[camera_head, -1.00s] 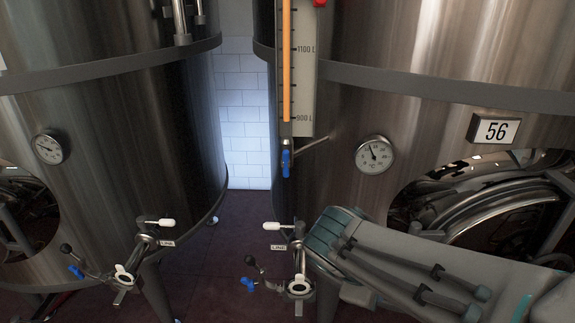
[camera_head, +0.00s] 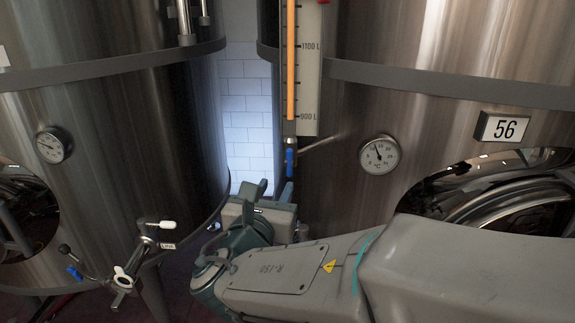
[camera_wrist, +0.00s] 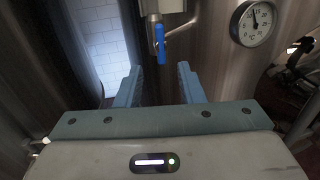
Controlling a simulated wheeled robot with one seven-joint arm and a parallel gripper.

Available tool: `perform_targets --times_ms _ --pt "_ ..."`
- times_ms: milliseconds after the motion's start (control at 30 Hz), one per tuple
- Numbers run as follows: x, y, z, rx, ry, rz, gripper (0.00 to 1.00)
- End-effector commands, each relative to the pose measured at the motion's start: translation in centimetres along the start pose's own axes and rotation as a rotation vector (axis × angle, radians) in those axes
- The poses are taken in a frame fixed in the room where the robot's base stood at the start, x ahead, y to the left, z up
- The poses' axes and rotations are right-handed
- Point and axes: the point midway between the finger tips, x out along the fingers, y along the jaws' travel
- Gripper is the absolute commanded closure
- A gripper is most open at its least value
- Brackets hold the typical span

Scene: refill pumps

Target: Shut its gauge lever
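The gauge lever (camera_head: 290,160) is a small blue handle hanging straight down from the valve under the level gauge (camera_head: 306,75) of tank 56. In the wrist view the lever (camera_wrist: 160,45) shows at top centre, below the metal valve fitting. In the wrist view my gripper (camera_wrist: 159,83) is open and empty. The lever appears between and beyond the two fingertips, with no contact visible.
A round thermometer (camera_head: 379,154) and the number plate 56 (camera_head: 502,128) are on the right tank. A second steel tank (camera_head: 120,130) stands left, with a valve assembly (camera_head: 128,272) low in front. A thin pipe (camera_head: 320,142) runs from the gauge valve to the right tank.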

Motion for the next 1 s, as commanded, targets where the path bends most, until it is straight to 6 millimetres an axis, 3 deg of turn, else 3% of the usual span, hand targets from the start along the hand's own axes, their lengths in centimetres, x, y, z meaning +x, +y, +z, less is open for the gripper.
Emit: perform_targets --times_ms 300,500,900,933,1000 --pt "6.9 -0.1 0.0 0.0 0.002 -0.005 0.65" --pt "9.4 -0.1 0.0 0.002 0.001 -0.002 0.65" --pt "10.3 -0.1 -0.1 0.003 0.002 -0.001 0.65" --pt "10.3 -0.1 -0.1 0.003 0.002 -0.001 0.68" --pt "10.3 -0.1 -0.1 0.003 0.002 -0.001 0.88"
